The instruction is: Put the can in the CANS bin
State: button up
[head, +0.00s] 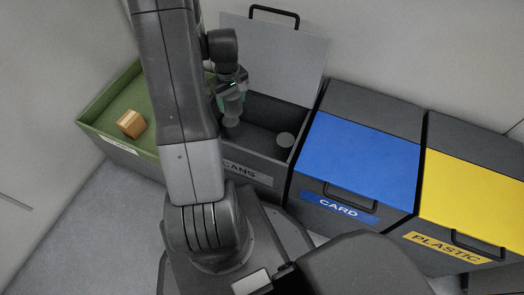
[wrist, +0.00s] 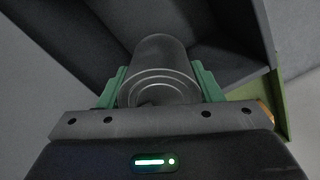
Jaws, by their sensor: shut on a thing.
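My gripper (head: 231,92) is over the open CANS bin (head: 262,176), its fingers pointing down into the opening. In the wrist view, the green fingers of my gripper (wrist: 158,88) are shut on the sides of a dark grey can (wrist: 160,65) with ridged rings at its near end. The held can (head: 232,108) also shows below the fingers in the head view, partly hidden. The CANS bin's grey lid (head: 280,58) stands raised at the back.
A green open tray (head: 95,115) with a small brown box (head: 131,124) stands left of the bin. The CARD bin (head: 360,155) with a blue lid and the PLASTIC bin (head: 475,190) with a yellow lid are shut at the right. My arm hides part of the CANS bin's left side.

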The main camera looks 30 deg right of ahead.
jog(key=b, duration=0.4)
send_over(253, 142)
jog(key=s+a, duration=0.1)
jog(key=s, duration=0.2)
notch_tip(253, 142, down, 10)
jog(key=shift+n, duration=0.4)
jog(key=f+b, duration=0.2)
jog(key=f, duration=0.2)
jog(key=f+b, duration=0.1)
jog(key=f, duration=0.4)
jog(key=shift+s+a+f+b, duration=0.2)
jog(key=shift+f+b, duration=0.05)
jog(key=shift+b, duration=0.1)
jog(key=shift+f, duration=0.25)
jog(key=o, duration=1)
jog(key=shift+r, duration=0.1)
jog(key=shift+c, duration=0.2)
notch_tip(253, 142, up, 12)
jog(key=p, duration=0.5)
jog(key=shift+r, duration=0.15)
